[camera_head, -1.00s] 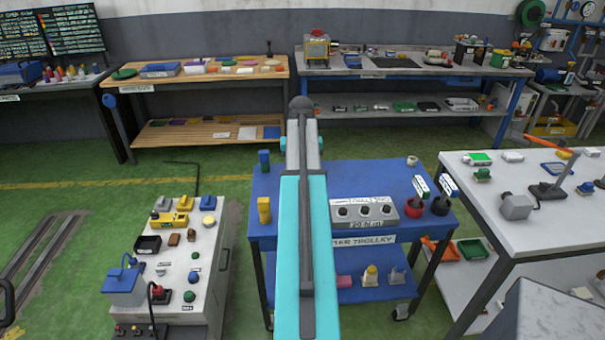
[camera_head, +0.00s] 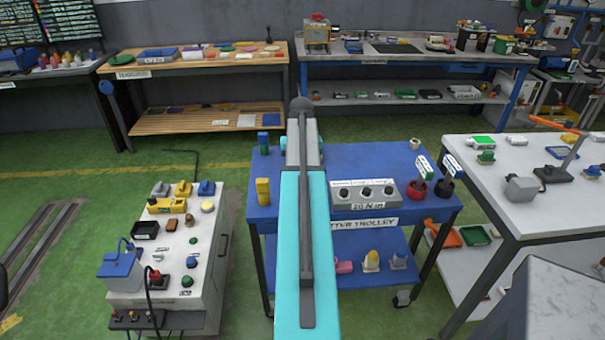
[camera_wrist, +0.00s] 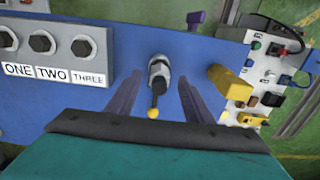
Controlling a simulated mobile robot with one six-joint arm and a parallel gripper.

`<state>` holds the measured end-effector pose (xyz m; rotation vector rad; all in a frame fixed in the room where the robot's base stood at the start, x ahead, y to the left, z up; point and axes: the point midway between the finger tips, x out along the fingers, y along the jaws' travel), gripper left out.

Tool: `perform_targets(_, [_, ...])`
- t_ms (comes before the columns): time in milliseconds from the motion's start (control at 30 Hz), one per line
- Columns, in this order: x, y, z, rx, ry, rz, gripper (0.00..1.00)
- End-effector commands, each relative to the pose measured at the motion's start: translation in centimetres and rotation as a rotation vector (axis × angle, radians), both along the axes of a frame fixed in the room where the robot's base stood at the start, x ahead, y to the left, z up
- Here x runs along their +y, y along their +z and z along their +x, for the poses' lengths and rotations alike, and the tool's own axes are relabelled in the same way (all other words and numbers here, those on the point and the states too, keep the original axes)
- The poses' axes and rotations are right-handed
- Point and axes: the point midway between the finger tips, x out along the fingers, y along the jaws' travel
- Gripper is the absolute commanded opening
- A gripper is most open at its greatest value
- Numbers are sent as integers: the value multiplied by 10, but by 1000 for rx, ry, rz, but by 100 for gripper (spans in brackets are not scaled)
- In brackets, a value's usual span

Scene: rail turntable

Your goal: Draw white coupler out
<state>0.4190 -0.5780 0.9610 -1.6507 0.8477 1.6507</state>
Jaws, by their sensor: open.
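My gripper (camera_wrist: 160,80) is open in the wrist view, its two dark fingers apart above the blue trolley top. Between them, seen from above, is a small white-and-grey fitting (camera_wrist: 158,67) with a black lower part and a yellow tip. The fingers do not appear to touch it. I cannot tell for sure whether it is the white coupler. My arm hides that part of the trolley in the head view. A small pale ring-like piece (camera_head: 415,143) stands at the trolley's back right.
A yellow block (camera_head: 263,192) and a blue one (camera_head: 263,143) stand at the trolley's left. A white cabinet (camera_head: 190,245) with parts is farther left.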

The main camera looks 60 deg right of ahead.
Motion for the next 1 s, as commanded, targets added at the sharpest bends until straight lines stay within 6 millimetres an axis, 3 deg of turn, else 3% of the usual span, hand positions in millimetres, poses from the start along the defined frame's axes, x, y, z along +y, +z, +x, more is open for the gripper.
perform_targets(233, [0, 0, 0, 0, 0, 0, 45])
perform_targets(500, [0, 0, 0, -1, 0, 1, 0])
perform_targets(533, [0, 0, 0, -1, 0, 1, 23])
perform_targets(667, [0, 0, 0, -1, 0, 1, 1])
perform_targets(1000, [0, 3, 1, -2, 1, 0, 0])
